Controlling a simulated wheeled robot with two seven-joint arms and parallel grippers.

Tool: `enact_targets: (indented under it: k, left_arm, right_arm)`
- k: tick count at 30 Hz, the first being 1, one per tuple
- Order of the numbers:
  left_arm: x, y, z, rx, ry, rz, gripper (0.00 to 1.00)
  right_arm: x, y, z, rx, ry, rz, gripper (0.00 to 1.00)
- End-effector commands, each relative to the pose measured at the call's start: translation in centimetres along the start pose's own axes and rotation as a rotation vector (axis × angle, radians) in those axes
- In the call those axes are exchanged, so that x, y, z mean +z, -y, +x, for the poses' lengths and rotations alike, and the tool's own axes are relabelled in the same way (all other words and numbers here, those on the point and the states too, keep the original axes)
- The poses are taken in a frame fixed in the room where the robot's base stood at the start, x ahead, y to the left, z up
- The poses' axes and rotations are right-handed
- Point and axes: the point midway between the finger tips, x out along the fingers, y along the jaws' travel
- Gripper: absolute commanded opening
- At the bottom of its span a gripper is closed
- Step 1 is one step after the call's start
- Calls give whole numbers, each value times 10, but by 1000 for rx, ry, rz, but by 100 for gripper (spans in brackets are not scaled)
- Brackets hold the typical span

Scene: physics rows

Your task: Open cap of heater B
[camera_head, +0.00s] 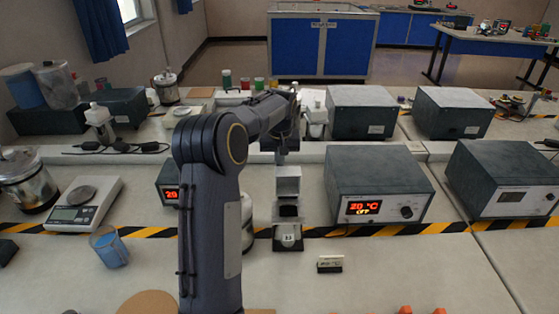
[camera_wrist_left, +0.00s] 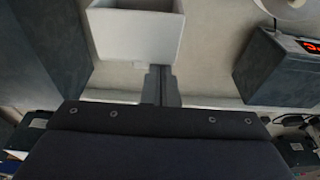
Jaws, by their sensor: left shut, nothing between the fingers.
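I cannot tell which unit is heater B; no letter is readable. A dark box heater (camera_head: 375,170) with a lit "20 °C OFF" display and a knob stands right of centre. Another lit unit (camera_head: 168,186) is mostly hidden behind my left arm; it also shows in the left wrist view (camera_wrist_left: 275,72). Between them stands a white boxy holder (camera_head: 288,180) above a dark base with a small round piece (camera_head: 288,236). My left gripper (camera_head: 281,158) is shut and empty, just behind this holder. The left wrist view shows its closed fingers (camera_wrist_left: 161,85) close to the holder (camera_wrist_left: 135,32).
A balance (camera_head: 83,203), a blue beaker (camera_head: 109,246) and a glass-and-metal vessel (camera_head: 27,180) stand at left. Another dark box (camera_head: 505,178) stands at right. A small label stand (camera_head: 330,264) is in front.

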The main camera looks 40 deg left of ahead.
Motion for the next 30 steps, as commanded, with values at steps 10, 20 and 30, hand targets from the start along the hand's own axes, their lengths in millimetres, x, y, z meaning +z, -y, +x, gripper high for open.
enact_targets:
  k: [10, 20, 30]
  left_arm:
    - [-1, -1, -40, 2, -4, 0, 0]
    - [-1, 0, -76, 0, 1, 0, 0]
    - [-1, 0, -77, 0, 1, 0, 0]
  right_arm:
    - [2, -2, 4, 0, 0, 0, 36]
    - [3, -2, 5, 0, 0, 0, 36]
    - [2, -2, 5, 0, 0, 0, 36]
